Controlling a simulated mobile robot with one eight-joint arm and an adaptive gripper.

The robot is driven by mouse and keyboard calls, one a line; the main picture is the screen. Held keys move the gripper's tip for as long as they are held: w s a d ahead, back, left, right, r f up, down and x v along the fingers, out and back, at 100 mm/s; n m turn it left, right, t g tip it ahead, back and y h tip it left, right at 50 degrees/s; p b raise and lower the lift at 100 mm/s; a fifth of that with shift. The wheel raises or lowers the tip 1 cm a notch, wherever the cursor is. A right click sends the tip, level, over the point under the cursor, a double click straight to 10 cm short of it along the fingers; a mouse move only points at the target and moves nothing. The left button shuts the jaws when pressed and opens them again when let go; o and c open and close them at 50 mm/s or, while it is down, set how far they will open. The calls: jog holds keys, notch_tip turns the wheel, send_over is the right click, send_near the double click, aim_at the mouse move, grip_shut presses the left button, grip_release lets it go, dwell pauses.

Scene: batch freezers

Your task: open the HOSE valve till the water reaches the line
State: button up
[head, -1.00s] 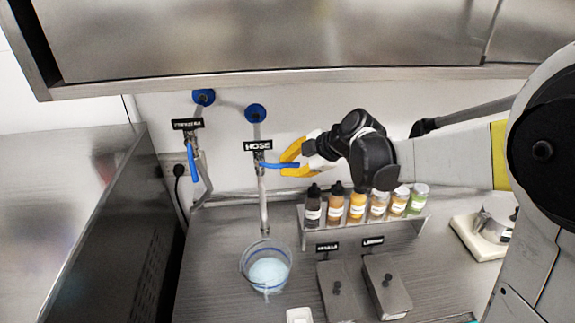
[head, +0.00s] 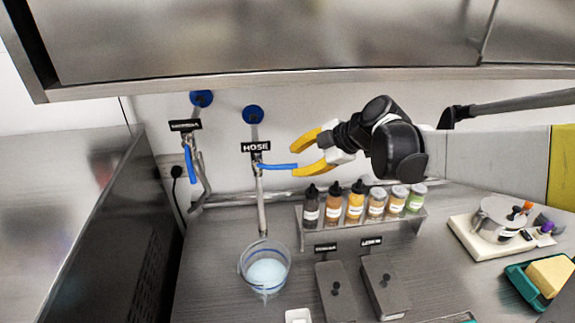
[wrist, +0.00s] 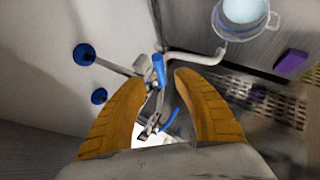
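The HOSE valve's blue handle (head: 277,166) sticks out sideways to the right, below the HOSE label (head: 255,146). My gripper (head: 293,161) is open at the handle's free end, with one yellow finger above it and one below. In the wrist view my gripper (wrist: 160,79) has a blue handle (wrist: 159,70) between its spread fingertips, with gaps showing. The clear bucket (head: 241,262) stands under the hose pipe with pale blue water (head: 267,272) in it. A blue line rings the bucket near its rim, and the water surface looks lower than it.
A second valve with a hanging blue handle (head: 189,162) is to the left. A rack (head: 372,216) of several bottles stands below my gripper. Two lidded grey containers (head: 333,296) (head: 391,298) and a scale (head: 468,236) are on the counter. A steel cabinet (head: 270,35) hangs above.

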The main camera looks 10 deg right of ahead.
jog(key=v, duration=0.6)
jog(key=s+d+f+m+h+b, duration=0.1)
jog(key=s+f+m+h+b, duration=0.1)
jog(key=s+f+m+b, duration=0.4)
jog(key=s+d+f+m+h+b, duration=0.1)
jog(key=s+f+m+b, duration=0.6)
jog(key=f, duration=0.7)
jog(key=s+d+f+m+h+b, duration=0.2)
jog(key=s+f+m+h+b, duration=0.2)
jog(key=s+f+m+b, duration=0.2)
notch_tip(320, 180, down, 4)
jog(key=s+b, duration=0.2)
jog(key=b, duration=0.1)
jog(key=shift+s+m+t, duration=0.2)
jog(key=shift+m+t, duration=0.1)
jog(key=shift+m, duration=0.1)
jog(key=shift+d, duration=0.15)
